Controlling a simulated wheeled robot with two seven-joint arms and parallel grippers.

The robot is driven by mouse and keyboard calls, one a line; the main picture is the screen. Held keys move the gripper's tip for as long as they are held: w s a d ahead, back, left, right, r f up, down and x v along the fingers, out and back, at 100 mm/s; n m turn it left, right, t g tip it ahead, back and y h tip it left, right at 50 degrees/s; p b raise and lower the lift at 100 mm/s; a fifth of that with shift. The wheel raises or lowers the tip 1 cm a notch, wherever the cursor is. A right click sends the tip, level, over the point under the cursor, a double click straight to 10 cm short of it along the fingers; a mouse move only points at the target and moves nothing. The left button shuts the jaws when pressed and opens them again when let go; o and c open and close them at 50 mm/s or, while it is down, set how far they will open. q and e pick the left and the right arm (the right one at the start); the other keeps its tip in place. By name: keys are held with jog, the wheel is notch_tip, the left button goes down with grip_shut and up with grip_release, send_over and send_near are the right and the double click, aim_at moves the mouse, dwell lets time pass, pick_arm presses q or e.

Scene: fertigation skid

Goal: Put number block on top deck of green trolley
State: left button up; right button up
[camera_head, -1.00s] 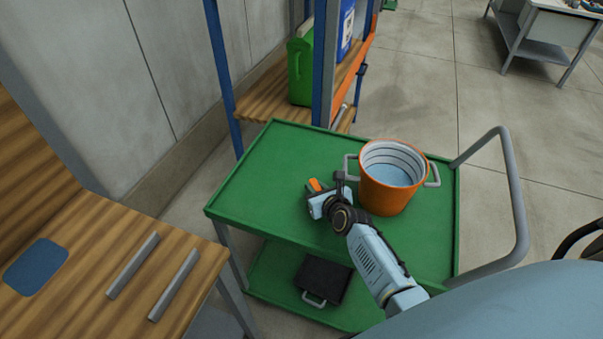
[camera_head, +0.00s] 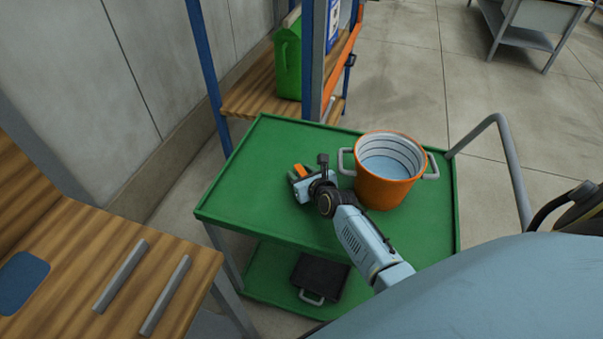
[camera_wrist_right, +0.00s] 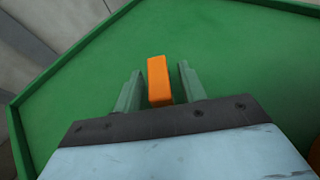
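The green trolley (camera_head: 235,190) stands in the middle of the head view, with a flat top deck and a lower shelf. A small orange block (camera_head: 301,171), which I take to be the number block, is at the top deck; no number is readable. My right gripper (camera_head: 298,178) is low over the deck, left of the orange bucket. In the right wrist view the block (camera_wrist_right: 159,80) lies between the two fingers (camera_wrist_right: 160,92), with green showing on both sides of it, so the gripper is open around it. My left gripper is out of view.
An orange bucket (camera_head: 380,190) with grey handles stands on the deck's right part. A black case (camera_head: 320,277) is on the lower shelf. A wooden bench (camera_head: 75,250) with two grey bars is at left. A grey push handle (camera_head: 508,160) rises at right. The deck's left part is clear.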

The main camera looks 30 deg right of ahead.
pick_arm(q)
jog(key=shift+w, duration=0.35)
pick_arm(e)
jog(key=shift+r, duration=0.15)
jog(key=shift+s+r, duration=0.15)
jog(key=shift+s, duration=0.05)
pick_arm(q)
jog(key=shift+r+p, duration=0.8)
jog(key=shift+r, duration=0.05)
pick_arm(e)
jog(key=s, duration=0.8)
jog(key=s+a, duration=0.1)
jog(key=s, duration=0.3)
jog(key=shift+s+r, duration=0.1)
jog(key=shift+s, duration=0.2)
